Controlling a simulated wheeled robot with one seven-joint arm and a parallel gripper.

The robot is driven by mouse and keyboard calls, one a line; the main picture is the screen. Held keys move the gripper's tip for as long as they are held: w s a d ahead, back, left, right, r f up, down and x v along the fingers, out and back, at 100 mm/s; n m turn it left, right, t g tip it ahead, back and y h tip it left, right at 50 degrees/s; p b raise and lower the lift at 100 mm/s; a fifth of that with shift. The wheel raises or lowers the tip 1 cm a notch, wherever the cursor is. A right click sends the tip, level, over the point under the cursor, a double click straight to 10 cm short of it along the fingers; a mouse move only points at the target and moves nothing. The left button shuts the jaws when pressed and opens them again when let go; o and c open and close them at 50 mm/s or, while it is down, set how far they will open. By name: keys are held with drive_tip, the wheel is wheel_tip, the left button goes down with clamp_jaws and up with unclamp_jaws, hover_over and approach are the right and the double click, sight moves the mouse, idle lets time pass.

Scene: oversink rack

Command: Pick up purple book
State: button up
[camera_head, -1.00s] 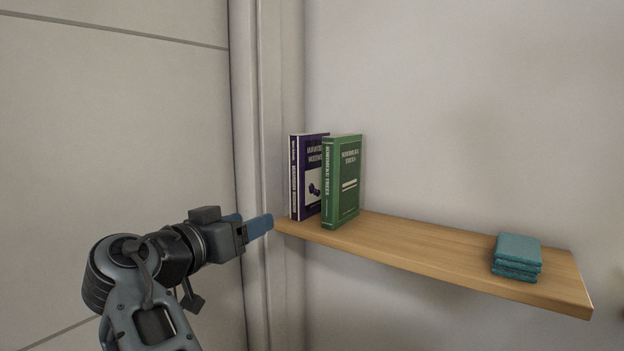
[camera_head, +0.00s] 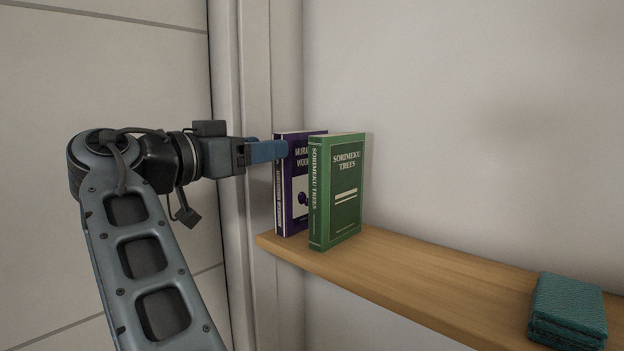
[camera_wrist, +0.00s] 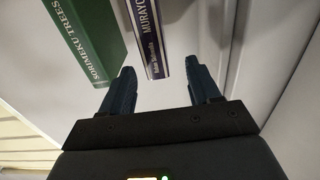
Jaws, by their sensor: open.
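The purple book (camera_head: 299,185) stands upright at the left end of the wooden shelf, partly hidden by the green book beside it. In the wrist view its spine (camera_wrist: 150,38) lies ahead of my gripper, between the lines of the two fingers and nearer the left one. My gripper (camera_head: 268,151) is at the upper part of the purple book's spine in the head view, overlapping its left edge. In the wrist view the blue fingers (camera_wrist: 161,90) are apart with nothing between them. I cannot tell whether a finger touches the book.
A green book (camera_head: 338,190) stands upright just right of the purple one, with a narrow gap in the wrist view. The wooden shelf (camera_head: 420,280) is clear in the middle. Folded teal cloths (camera_head: 568,310) lie at its right end. A wall corner is close on the left.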

sight(295, 144)
drive_tip(key=p+x, duration=0.1)
drive_tip(key=x, duration=0.6)
drive_tip(key=shift+w+d, duration=0.15)
drive_tip(key=shift+d, duration=0.25)
clamp_jaws()
idle(0.4)
